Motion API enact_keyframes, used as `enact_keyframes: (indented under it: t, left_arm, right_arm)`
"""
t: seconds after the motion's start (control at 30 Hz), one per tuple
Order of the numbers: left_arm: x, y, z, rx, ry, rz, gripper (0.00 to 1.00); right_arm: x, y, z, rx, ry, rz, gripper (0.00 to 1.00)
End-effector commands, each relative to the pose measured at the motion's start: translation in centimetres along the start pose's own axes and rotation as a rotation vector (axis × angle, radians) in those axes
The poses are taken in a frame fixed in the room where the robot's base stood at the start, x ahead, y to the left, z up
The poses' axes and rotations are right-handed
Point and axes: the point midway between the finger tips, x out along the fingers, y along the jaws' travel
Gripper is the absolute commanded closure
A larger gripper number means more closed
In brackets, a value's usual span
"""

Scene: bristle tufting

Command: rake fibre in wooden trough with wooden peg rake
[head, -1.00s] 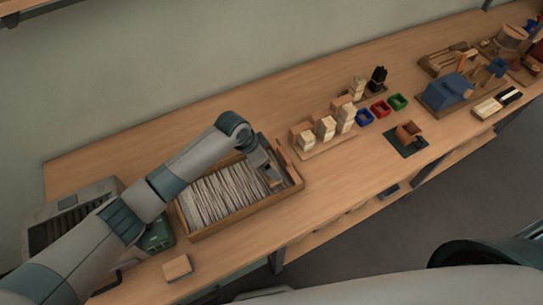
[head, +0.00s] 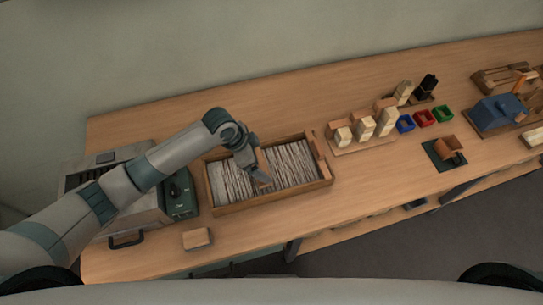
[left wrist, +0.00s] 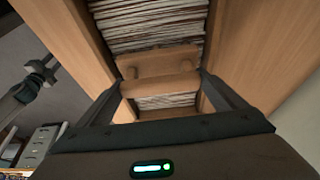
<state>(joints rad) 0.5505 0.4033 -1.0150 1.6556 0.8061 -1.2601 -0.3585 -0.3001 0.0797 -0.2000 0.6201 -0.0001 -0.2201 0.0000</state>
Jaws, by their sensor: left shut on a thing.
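The wooden trough (head: 275,199) stands on the bench, filled with long pale grey fibre (head: 292,162). My left gripper (head: 259,177) is over the middle of the trough, pointing down. It is shut on the wooden peg rake (left wrist: 160,64), whose block and round pegs show between the fingers in the left wrist view. The rake lies across the trough, low over the fibre (left wrist: 150,32); whether its pegs sink into the fibre I cannot tell. In the head view the gripper hides part of the rake. My right gripper is out of view.
A grey machine with a green side box (head: 178,195) stands left of the trough. A small wooden block (head: 197,239) lies in front. To the right are a rack of pale bundles (head: 363,128), coloured bins (head: 425,118) and a green mat (head: 436,156). Bench space behind the trough is clear.

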Motion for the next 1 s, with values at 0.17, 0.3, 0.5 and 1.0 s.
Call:
enact_keyframes:
  t: [0.17,0.3,0.5,1.0]
  left_arm:
    - [-1.0,-0.1,2.3,-0.001,0.000,-0.002,0.36]
    - [-1.6,0.0,4.0,-0.001,0.000,-0.001,0.36]
    - [-2.7,-0.1,6.5,-0.001,-0.001,-0.002,0.36]
    - [-5.1,0.0,12.3,-0.001,0.000,-0.001,0.36]
  right_arm:
    - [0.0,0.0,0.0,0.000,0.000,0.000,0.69]
    - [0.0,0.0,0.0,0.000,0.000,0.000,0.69]
    - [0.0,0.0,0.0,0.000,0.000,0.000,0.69]
    - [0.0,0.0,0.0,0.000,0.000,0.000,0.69]
